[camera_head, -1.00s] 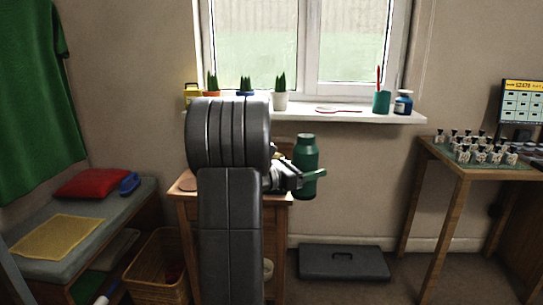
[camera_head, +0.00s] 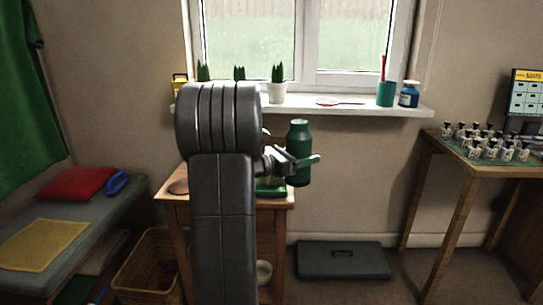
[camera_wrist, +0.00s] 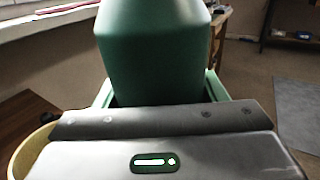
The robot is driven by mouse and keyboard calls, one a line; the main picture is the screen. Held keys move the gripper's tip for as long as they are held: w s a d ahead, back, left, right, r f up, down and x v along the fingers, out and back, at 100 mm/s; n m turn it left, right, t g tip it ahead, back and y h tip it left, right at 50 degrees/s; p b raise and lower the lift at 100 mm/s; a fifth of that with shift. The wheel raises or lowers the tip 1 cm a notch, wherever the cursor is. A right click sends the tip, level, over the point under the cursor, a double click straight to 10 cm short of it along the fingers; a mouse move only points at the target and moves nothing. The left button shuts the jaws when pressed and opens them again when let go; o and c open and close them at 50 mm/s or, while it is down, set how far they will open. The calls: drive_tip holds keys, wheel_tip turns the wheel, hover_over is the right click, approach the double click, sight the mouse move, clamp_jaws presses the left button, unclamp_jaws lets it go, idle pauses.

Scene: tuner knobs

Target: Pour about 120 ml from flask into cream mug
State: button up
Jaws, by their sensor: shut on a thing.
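The flask (camera_head: 299,140) is dark green with a narrower neck and stands upright in the head view, off the right edge of the small wooden table (camera_head: 284,203). My gripper (camera_head: 298,162) is shut around its body and holds it in the air. In the wrist view the flask (camera_wrist: 153,55) fills the upper middle, between the green fingers. I cannot pick out the cream mug for sure. A pale yellow curved rim (camera_wrist: 22,152) at the lower left of the wrist view may be part of it. My arm hides much of the tabletop in the head view.
A green item (camera_head: 270,187) lies on the small table, partly behind my arm. The windowsill (camera_head: 340,108) behind holds plants, a teal cup (camera_head: 386,94) and a blue jar (camera_head: 409,95). A grey case (camera_head: 343,260) lies on the floor. A taller table (camera_head: 490,168) stands at right.

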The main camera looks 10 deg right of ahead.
drive_tip(key=shift+r+n+p, duration=0.2)
drive_tip(key=shift+n+p, duration=0.1)
drive_tip(key=shift+r+n+p, duration=0.2)
drive_tip(key=shift+n+p, duration=0.25)
drive_tip(key=shift+n, duration=0.05)
drive_tip(key=shift+r+n+t+h+p, duration=0.3)
drive_tip(key=shift+r+n+h+p, duration=0.2)
drive_tip(key=shift+r+n+p, duration=0.5)
drive_tip(key=shift+f+n+p, duration=0.1)
drive_tip(key=shift+n+p, duration=0.2)
drive_tip(key=shift+p, duration=0.05)
drive_tip(key=n, duration=0.2)
drive_tip(key=n+p, duration=0.1)
drive_tip(key=shift+w+a+f+t+h, duration=0.25)
drive_tip(key=shift+w+t+h, duration=0.05)
drive_tip(key=shift+w+t, duration=0.1)
drive_tip(key=n, duration=0.2)
drive_tip(key=s+f+n+t, duration=0.1)
drive_tip(key=n, duration=0.1)
drive_tip(key=shift+d, duration=0.25)
wheel_tip(320, 180, down, 2)
drive_tip(key=shift+s+d+f+n+t+b, duration=0.15)
drive_tip(key=shift+n+t, duration=0.1)
drive_tip(key=shift+n, duration=0.35)
drive_tip(key=shift+f+n+t+b, duration=0.15)
drive_tip(key=shift+n+t, duration=0.1)
drive_tip(key=shift+n, duration=0.35)
drive_tip(key=shift+s+r+n+t+p, duration=0.1)
drive_tip(key=shift+r+n+t+p, duration=0.15)
drive_tip(key=shift+n+p, duration=0.7)
